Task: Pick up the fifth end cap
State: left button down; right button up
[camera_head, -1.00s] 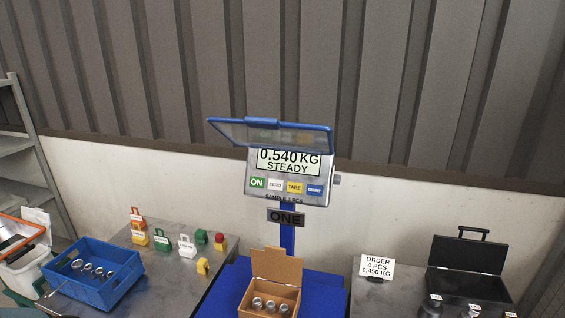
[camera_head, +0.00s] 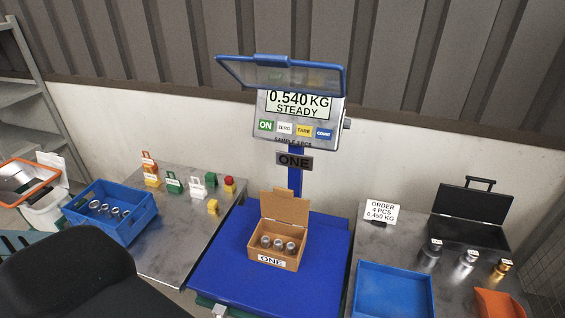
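Several silver end caps (camera_head: 109,210) lie in a row in the blue crate (camera_head: 128,231) on the left table. Three more silver caps (camera_head: 278,244) show in the open cardboard box (camera_head: 287,263) labelled ONE, which stands on the blue scale platform (camera_head: 228,270). The scale display (camera_head: 298,104) reads 0.540 KG, STEADY. A large dark rounded shape, apparently part of my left arm, fills the lower left corner in front of the left table. Neither of my grippers shows.
On the right table are an order card (camera_head: 381,213) reading 4 PCS 0.450 KG, an open black case (camera_head: 472,206), weights (camera_head: 466,262), a blue tray (camera_head: 394,268) and an orange tray (camera_head: 497,302).

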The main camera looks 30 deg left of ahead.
aim_at(291, 246)
jog(key=u, duration=1)
